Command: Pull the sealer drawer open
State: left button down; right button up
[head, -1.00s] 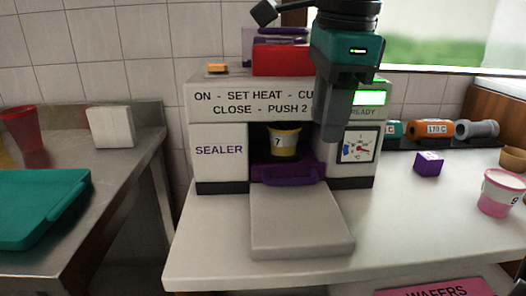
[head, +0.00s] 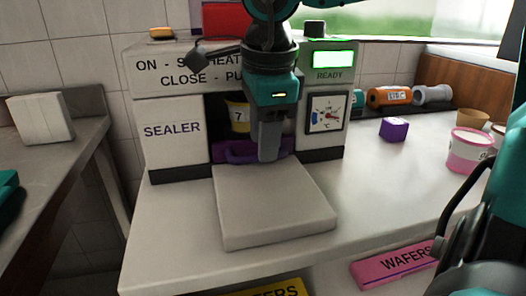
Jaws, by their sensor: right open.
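The white sealer (head: 173,150) stands on the counter with a dark opening in its front. Its purple drawer (head: 228,152) with a loop handle sits low in this opening, above a grey slab. A yellow cup (head: 238,114) marked 7 stands in the opening, partly hidden by my gripper. My right gripper (head: 269,156) is open and points down in front of the opening, its fingers at the right part of the drawer handle. They cover that part, and I cannot tell whether they touch it. My left gripper is not in view.
The grey slab (head: 275,208) lies in front of the sealer. A dial (head: 325,118) and a lit green display (head: 326,59) are to the right. A purple cube (head: 394,129) and a pink cup (head: 466,152) stand on the right counter. The counter between is clear.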

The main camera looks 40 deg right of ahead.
jog(key=shift+w+f, duration=0.15)
jog(key=shift+f, duration=0.7)
jog(key=shift+c, duration=0.2)
grip_shut()
